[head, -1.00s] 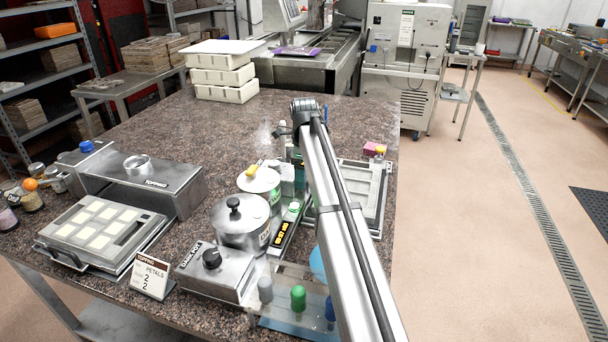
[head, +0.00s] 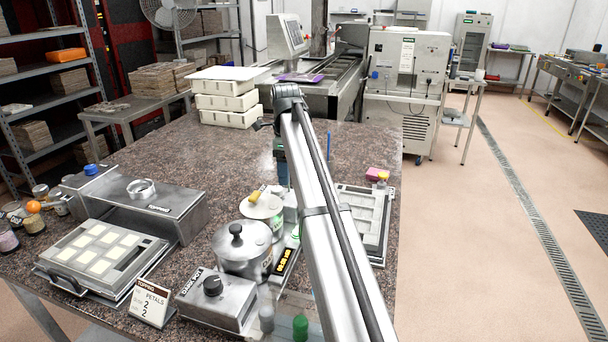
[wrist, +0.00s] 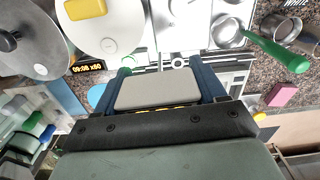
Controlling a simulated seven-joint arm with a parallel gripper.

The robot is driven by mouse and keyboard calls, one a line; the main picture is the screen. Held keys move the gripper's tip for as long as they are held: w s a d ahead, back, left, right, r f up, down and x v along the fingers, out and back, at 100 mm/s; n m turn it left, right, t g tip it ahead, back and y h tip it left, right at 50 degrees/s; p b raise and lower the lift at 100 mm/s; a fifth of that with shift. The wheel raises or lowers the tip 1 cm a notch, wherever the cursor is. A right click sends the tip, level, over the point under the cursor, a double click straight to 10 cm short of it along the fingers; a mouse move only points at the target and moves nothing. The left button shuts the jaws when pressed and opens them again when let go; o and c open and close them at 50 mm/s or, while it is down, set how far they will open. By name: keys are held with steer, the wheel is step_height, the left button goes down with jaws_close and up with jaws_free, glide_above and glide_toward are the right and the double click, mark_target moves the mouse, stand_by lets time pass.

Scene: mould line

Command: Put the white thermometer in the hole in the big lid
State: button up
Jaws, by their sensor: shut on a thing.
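My gripper (wrist: 165,88) is shut on a pale grey-white block, which looks like the body of the white thermometer (wrist: 158,90). A thin stem seems to stick out beyond it in the wrist view. In the head view my arm hides most of the gripper and the held thing; a dark blue finger (head: 282,168) shows left of the arm. A large steel lid with a black knob (head: 236,238) sits on a pot at the arm's left. A smaller white lid with a yellow knob (head: 262,206) is behind it. A small round spot, perhaps a hole, shows on the white lid (wrist: 126,30).
A digital display (wrist: 88,67) stands by the lids. A green-handled ladle (wrist: 275,51) and a pink block (wrist: 281,95) lie at the right. The table's back middle is clear.

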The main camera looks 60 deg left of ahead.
steer(key=s+d+r+n, duration=0.1)
steer(key=s+d+r, duration=0.15)
steer(key=s, duration=0.35)
steer(key=s+d+r, duration=0.2)
steer(key=s+d, duration=0.1)
steer(key=s, duration=0.3)
steer(key=s+d+f, duration=0.3)
steer(key=d+f, duration=0.1)
steer(key=d, duration=0.5)
steer(key=shift+d, duration=0.25)
steer(key=shift+f, duration=0.15)
stand_by(0.8)
steer(key=shift+f, duration=2.8)
steer(key=o, duration=1.1)
steer(key=shift+o, duration=0.2)
steer(key=shift+r, duration=0.15)
